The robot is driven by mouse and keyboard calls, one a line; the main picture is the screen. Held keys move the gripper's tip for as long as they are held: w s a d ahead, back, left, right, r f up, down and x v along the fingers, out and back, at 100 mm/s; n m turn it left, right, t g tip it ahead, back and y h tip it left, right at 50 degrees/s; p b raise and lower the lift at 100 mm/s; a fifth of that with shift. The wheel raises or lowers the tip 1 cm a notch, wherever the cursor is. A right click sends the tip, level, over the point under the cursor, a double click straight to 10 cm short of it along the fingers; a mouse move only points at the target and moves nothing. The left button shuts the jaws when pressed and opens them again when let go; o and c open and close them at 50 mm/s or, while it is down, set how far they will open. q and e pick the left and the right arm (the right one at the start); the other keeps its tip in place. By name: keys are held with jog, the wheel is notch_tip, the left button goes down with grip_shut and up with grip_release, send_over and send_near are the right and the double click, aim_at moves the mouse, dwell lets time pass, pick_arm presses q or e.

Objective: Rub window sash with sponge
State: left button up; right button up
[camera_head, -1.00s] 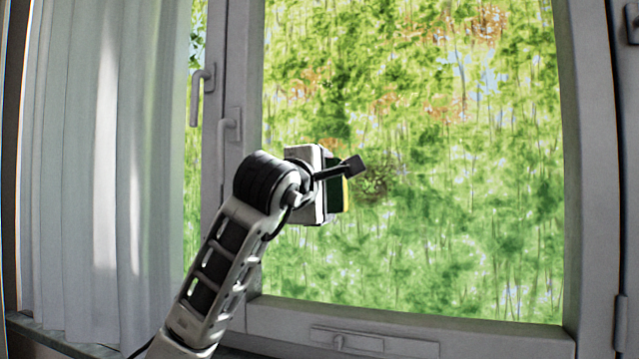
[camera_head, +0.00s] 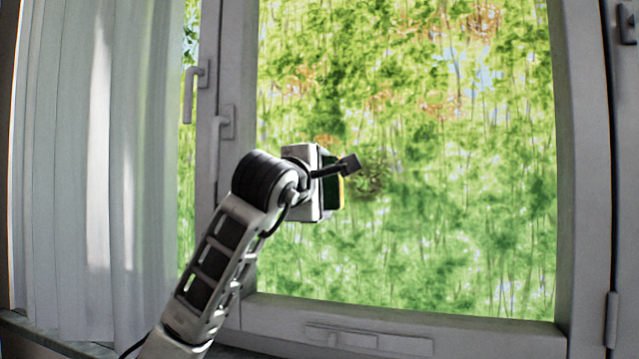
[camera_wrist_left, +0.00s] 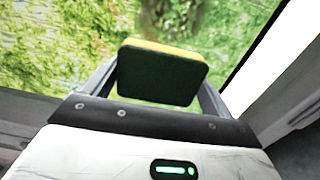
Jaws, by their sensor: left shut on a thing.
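The window sash (camera_head: 583,170) is a grey frame around a large glass pane, with green foliage behind it. The sponge (camera_head: 335,182) is dark green with a yellow side. My right gripper is not in view.
A pale curtain (camera_head: 85,170) hangs at the left. Two window handles (camera_head: 222,135) stick out from the frame left of my arm. A sill (camera_head: 60,338) runs below the curtain. The space right of the gripper is clear.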

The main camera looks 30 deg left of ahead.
pick_arm(q)
jog(key=shift+w+a, duration=0.15)
jog(key=shift+w, duration=0.45)
